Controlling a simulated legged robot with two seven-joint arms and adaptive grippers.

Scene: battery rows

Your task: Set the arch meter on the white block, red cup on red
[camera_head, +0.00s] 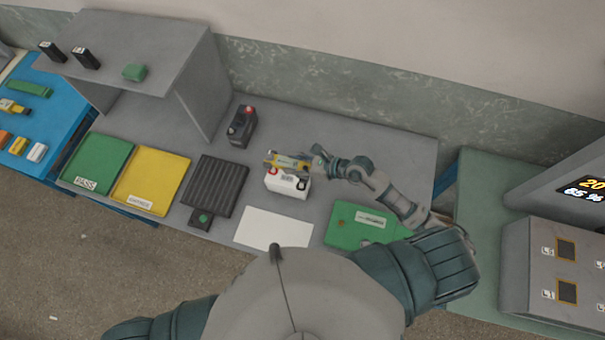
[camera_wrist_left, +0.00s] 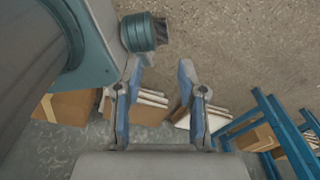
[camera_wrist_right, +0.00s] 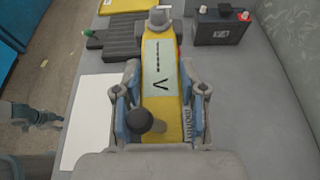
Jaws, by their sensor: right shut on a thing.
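The yellow arch meter (camera_head: 288,161) is held by my right gripper (camera_head: 313,161) over the back of the white block (camera_head: 287,183) in the head view. The block has a red cap at its left and a dark one at its right. In the right wrist view, the meter (camera_wrist_right: 160,75) lies between the fingers of my right gripper (camera_wrist_right: 160,92), its V face up. My left gripper (camera_wrist_left: 160,75) is open and empty.
A black battery (camera_head: 241,128) stands behind the block, left of it. A dark ribbed mat (camera_head: 216,185), yellow tray (camera_head: 152,181) and green tray (camera_head: 97,164) lie left. A white sheet (camera_head: 272,228) and green board (camera_head: 350,226) lie in front. The bench behind the right arm is clear.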

